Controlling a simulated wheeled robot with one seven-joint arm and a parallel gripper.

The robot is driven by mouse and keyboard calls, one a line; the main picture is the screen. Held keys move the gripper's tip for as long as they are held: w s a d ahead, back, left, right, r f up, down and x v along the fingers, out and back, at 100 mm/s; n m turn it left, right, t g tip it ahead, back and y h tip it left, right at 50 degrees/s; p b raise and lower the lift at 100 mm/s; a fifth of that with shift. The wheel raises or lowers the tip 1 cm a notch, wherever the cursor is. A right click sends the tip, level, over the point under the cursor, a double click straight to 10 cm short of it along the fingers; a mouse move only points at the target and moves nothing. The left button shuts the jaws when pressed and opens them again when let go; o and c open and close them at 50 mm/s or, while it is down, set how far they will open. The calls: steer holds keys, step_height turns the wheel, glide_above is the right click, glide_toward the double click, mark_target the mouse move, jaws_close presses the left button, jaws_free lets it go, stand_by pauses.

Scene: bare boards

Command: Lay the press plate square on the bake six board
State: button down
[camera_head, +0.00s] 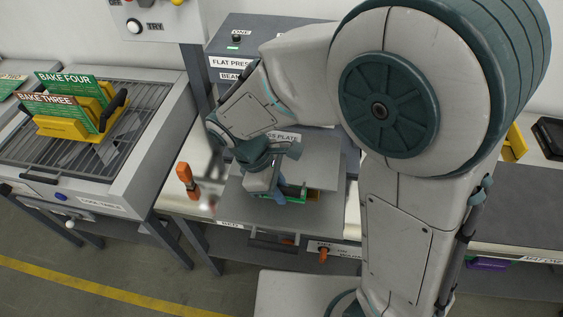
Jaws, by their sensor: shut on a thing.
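My gripper (277,190) points down over the grey bed of the flat press (330,180) and is shut. The held thing is mostly hidden by the gripper; I take it for the press plate. A small dark piece shows beside the fingers.
A label ending in "SS PLATE" (284,136) is behind my gripper. An orange-handled lever (185,175) stands left of the bed.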

steer(key=shift+w+r, duration=0.1)
steer(key=shift+d, duration=0.1)
stand_by(0.4)
steer(key=shift+f+b, duration=2.45)
steer(key=shift+f, duration=1.3)
steer(key=shift+f+b, duration=0.3)
steer(key=shift+f, duration=0.15)
steer(key=c, duration=1.2)
jaws_free()
steer(key=v, duration=0.7)
steer(key=p+v, duration=0.1)
steer(key=v, duration=0.6)
steer(key=p+v, duration=0.1)
steer(key=v, duration=1.2)
steer(key=shift+s+r+p, duration=0.25)
steer(key=shift+r+p, duration=0.1)
steer(key=shift+r, duration=0.1)
